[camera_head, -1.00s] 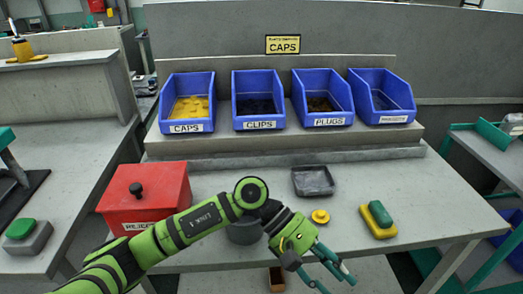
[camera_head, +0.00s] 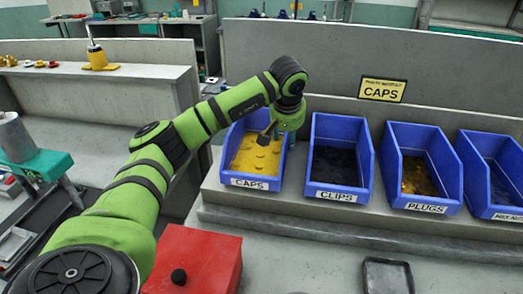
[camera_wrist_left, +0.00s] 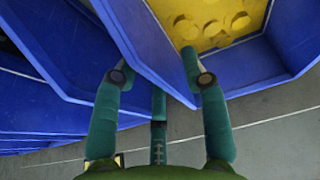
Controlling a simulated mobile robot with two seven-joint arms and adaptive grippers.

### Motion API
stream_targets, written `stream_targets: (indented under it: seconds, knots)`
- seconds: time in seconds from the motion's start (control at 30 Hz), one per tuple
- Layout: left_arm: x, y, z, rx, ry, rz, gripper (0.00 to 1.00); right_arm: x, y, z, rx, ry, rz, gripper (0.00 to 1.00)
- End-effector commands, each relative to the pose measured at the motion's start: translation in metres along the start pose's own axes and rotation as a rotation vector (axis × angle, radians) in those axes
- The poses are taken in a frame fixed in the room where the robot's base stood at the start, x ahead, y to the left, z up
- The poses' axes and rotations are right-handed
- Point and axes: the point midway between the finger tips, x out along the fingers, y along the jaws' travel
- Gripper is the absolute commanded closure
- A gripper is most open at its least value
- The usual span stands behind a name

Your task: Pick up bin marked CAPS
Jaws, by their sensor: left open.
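The blue bin marked CAPS (camera_head: 249,183) stands leftmost in the row on the grey raised shelf and holds yellow caps (camera_head: 258,155). My left gripper (camera_head: 268,134) is at this bin's back right part, partly hidden by its own wrist. In the left wrist view, the open fingers (camera_wrist_left: 156,68) lie on either side of a blue wall of the CAPS bin (camera_wrist_left: 290,45). One finger is at the inner side near the yellow caps, the other outside. I cannot tell whether they touch the wall. My right gripper is not in view.
The CLIPS bin (camera_head: 340,194) stands close to the right, then the PLUGS bin (camera_head: 427,207) and another blue bin (camera_head: 507,215). A wall with a CAPS sign (camera_head: 382,90) rises behind. A red box (camera_head: 208,262) and dark tray (camera_head: 388,277) are in front.

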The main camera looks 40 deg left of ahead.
Motion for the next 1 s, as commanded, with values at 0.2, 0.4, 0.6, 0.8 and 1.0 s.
stream_targets:
  seconds: [0.2, 0.4, 0.6, 0.8, 1.0]
  knots:
    - [0.027, 0.001, 0.002, -0.002, -0.007, 0.000, 0.56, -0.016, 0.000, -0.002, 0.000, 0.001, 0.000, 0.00]
    - [0.052, 0.002, 0.002, -0.002, -0.002, 0.001, 0.56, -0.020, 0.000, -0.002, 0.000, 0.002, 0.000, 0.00]
    - [0.055, 0.002, 0.002, -0.001, 0.000, 0.002, 0.56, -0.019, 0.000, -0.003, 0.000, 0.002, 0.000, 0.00]
    - [0.055, 0.002, 0.002, -0.001, -0.001, 0.003, 1.00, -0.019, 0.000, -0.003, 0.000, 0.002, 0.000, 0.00]
    - [0.053, 0.002, 0.001, -0.001, 0.002, 0.003, 1.00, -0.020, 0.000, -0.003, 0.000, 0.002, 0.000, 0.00]
